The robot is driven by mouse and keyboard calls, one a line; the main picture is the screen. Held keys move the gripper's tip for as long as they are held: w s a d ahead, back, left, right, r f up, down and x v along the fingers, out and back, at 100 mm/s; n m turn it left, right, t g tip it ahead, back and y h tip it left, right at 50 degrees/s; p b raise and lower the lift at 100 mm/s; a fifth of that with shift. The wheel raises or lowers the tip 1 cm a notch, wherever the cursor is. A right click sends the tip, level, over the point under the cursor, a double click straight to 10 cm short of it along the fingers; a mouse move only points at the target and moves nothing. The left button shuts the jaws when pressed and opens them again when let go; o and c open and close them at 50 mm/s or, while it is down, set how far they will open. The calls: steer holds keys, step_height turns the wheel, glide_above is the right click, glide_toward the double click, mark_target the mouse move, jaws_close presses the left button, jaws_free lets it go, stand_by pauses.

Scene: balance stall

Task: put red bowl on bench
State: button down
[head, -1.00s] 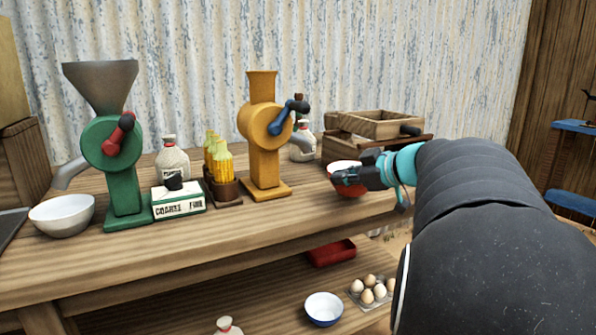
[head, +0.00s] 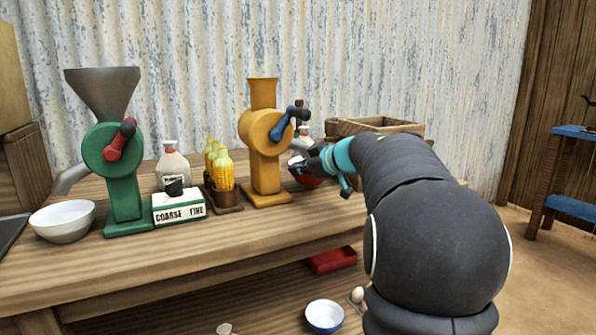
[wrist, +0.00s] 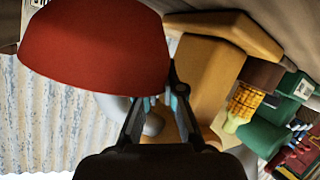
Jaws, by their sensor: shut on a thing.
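The red bowl (wrist: 95,45) fills the upper left of the wrist view, between my fingers. In the head view only part of the bowl (head: 306,179) shows, mostly behind my gripper (head: 311,163). My gripper is shut on the bowl at its rim, just right of the yellow mill (head: 264,150). The bench (head: 240,228) is the wooden table under the mills. The bowl is close over the bench top or touching it; I cannot tell which.
A green mill (head: 124,190) stands at the left with a white bowl (head: 63,221) beside it. Corn cobs (head: 219,170), a labelled box (head: 179,204) and a white jug (head: 172,165) stand between the mills. A wooden box (head: 380,126) is behind my arm. The bench front is clear.

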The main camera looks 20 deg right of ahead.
steer(key=shift+w+a+f+b, duration=0.1)
steer(key=shift+w+f+b, duration=0.1)
steer(key=shift+f+b, duration=0.2)
steer(key=shift+r, duration=0.1)
steer(key=shift+f+p, duration=0.4)
steer(key=shift+f, duration=0.2)
steer(key=c, duration=1.3)
jaws_free()
steer(key=shift+r, duration=0.2)
steer(key=v, duration=1.2)
steer(key=shift+r+p, duration=0.35)
steer(key=shift+r, duration=0.1)
